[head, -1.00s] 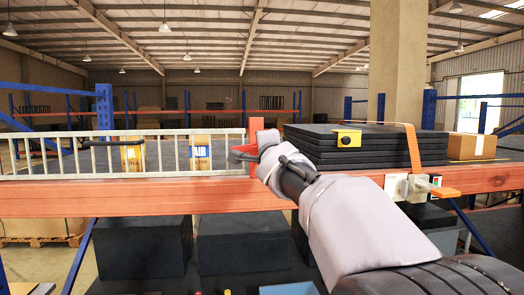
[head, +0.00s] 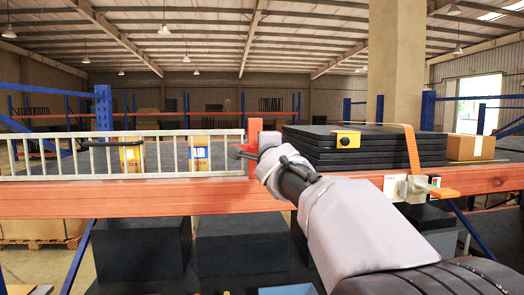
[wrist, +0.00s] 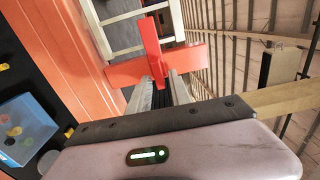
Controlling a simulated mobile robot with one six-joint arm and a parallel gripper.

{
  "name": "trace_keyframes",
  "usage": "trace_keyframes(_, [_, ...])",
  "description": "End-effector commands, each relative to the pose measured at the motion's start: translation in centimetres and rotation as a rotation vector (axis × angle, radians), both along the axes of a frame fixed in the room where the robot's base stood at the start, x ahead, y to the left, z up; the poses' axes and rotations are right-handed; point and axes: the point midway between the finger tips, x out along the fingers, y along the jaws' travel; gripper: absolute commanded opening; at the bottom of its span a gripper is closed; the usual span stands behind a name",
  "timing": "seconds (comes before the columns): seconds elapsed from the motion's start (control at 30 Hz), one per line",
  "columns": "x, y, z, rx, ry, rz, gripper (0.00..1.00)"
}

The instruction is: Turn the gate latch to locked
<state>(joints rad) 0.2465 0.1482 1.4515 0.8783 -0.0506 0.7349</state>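The white barred gate (head: 62,154) stands on the orange beam, its right end by a red upright post (head: 253,146). The red latch (head: 240,151) sticks out left from the post, across the gate's end. In the wrist view the red latch (wrist: 150,43) is a long narrow bar crossing a wider red plate (wrist: 185,57). My gripper (head: 262,152) is at the post. In the wrist view my gripper's (wrist: 160,80) two grey fingers lie on either side of the latch bar's near end and appear closed on it. The finger contact is partly hidden in the head view.
Stacked black slabs (head: 365,152) with an orange strap lie on the beam (head: 120,204) to the right, by a cardboard box (head: 470,148). Dark boxes (head: 240,245) stand below.

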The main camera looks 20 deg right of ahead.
Motion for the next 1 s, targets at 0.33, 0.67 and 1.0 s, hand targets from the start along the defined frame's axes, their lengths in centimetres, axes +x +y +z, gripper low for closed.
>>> trace_keyframes(0.33, [-0.1, 0.0, 0.0, -0.001, -0.001, 0.0, 0.33])
trace_keyframes(0.67, [-7.2, 2.1, 0.1, -0.002, -0.003, 0.0, 0.33])
trace_keyframes(1.0, [-15.7, 4.5, 0.3, -0.001, -0.001, 0.0, 0.33])
